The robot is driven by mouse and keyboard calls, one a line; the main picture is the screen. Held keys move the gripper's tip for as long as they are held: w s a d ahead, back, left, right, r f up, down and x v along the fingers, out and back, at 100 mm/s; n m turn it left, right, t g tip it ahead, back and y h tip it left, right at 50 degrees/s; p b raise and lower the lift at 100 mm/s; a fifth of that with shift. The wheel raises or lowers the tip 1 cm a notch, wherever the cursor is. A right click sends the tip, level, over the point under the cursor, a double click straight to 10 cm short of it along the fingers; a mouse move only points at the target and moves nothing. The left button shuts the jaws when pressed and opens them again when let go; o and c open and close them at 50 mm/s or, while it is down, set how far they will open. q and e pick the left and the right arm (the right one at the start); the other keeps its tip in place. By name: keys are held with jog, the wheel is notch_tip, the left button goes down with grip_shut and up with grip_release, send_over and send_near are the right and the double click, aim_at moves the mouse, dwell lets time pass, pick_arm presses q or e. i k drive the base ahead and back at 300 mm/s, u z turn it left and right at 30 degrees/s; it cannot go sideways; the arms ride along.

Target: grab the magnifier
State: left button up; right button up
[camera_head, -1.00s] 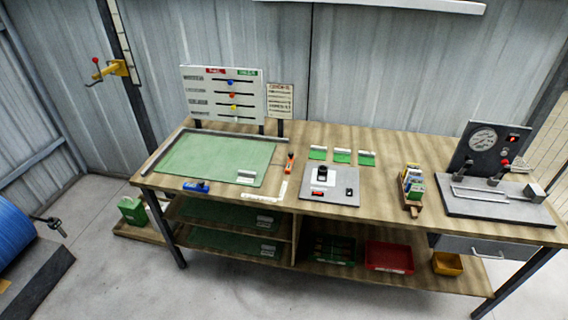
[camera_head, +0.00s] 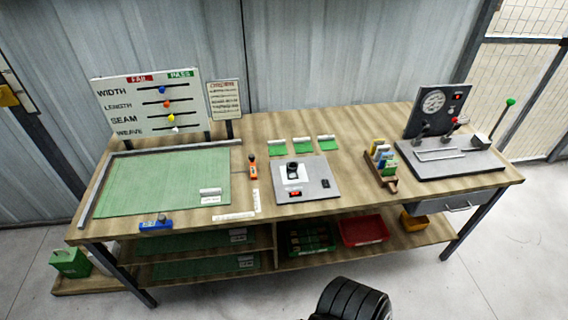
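A small black round object that looks like the magnifier (camera_head: 292,168) stands on a white square on the grey plate (camera_head: 318,188), at the middle of the workbench. At this size I cannot make out its lens. A black ribbed part (camera_head: 350,302) at the bottom edge appears to be part of my own arm. Neither of my grippers shows in the head view.
The wooden workbench (camera_head: 345,140) carries a green mat (camera_head: 160,180), an orange-and-black tool (camera_head: 253,168), a blue tool (camera_head: 155,225), green cards (camera_head: 303,145), a card holder (camera_head: 383,165) and a gauge device (camera_head: 450,158). A red bin (camera_head: 362,232) sits on the shelf below.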

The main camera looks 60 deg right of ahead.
aim_at(292, 166)
jog(key=z, duration=0.4)
jog(key=i, duration=0.8)
jog(key=z, duration=0.65)
